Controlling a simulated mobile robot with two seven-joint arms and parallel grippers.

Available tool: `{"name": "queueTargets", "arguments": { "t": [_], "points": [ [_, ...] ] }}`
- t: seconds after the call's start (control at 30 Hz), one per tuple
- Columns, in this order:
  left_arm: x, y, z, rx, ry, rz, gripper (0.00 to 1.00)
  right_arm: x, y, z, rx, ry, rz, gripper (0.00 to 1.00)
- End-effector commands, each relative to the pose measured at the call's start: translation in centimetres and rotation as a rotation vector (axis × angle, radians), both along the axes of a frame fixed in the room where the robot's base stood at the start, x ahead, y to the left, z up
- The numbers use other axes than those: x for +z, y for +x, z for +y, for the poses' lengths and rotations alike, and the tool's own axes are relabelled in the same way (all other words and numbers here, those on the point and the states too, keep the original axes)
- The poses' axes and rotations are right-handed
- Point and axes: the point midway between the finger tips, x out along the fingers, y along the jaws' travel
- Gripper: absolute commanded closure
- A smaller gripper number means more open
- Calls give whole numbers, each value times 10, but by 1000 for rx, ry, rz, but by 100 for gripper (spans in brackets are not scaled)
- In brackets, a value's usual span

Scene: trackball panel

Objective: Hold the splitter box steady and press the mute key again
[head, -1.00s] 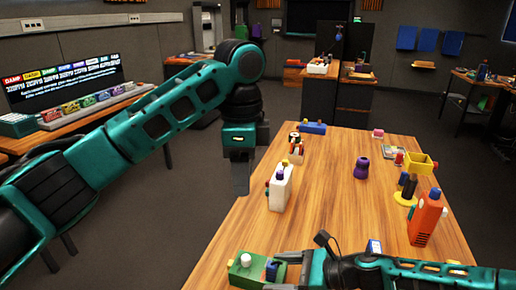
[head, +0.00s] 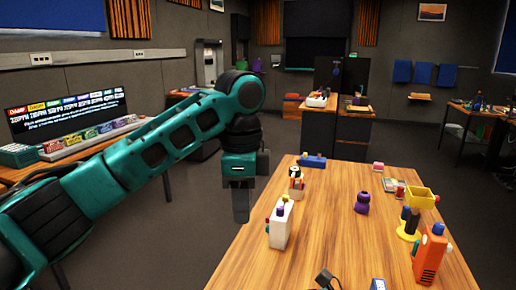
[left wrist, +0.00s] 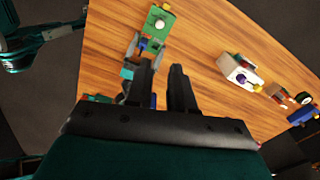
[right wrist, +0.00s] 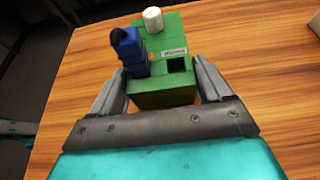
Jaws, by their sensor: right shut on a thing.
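The green box (right wrist: 160,98), with a white round knob (right wrist: 152,18), a blue block with a dark top (right wrist: 130,52) and a small label, stands on the wooden table. The label is too small to read surely. My right gripper (right wrist: 160,70) is shut on the box, one finger on each side. In the left wrist view the box (left wrist: 168,20) lies beyond my left gripper (left wrist: 164,70), whose fingers are apart with nothing between them. In the head view my left gripper (head: 240,205) points down beside the table's left edge. I cannot make out a mute key.
A white bottle-like box (head: 281,225), an orange box (head: 429,258), a purple object (head: 362,203), a yellow bin (head: 420,197) and a blue block (head: 312,161) stand on the table (head: 335,215).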

Motion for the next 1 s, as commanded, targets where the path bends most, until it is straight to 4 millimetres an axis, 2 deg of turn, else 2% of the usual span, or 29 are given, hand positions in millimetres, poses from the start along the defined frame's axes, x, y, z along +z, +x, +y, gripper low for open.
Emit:
{"name": "queueTargets", "arguments": {
  "t": [0.03,0.23,1.0],
  "points": [
    [0,0,0,0,0,0,83,0,0,0,0,0,0,56],
    [0,0,0,0,0,0,100,0,0,0,0,0,0,56],
    [0,0,0,0,0,0,100,0,0,0,0,0,0,56]
  ]
}}
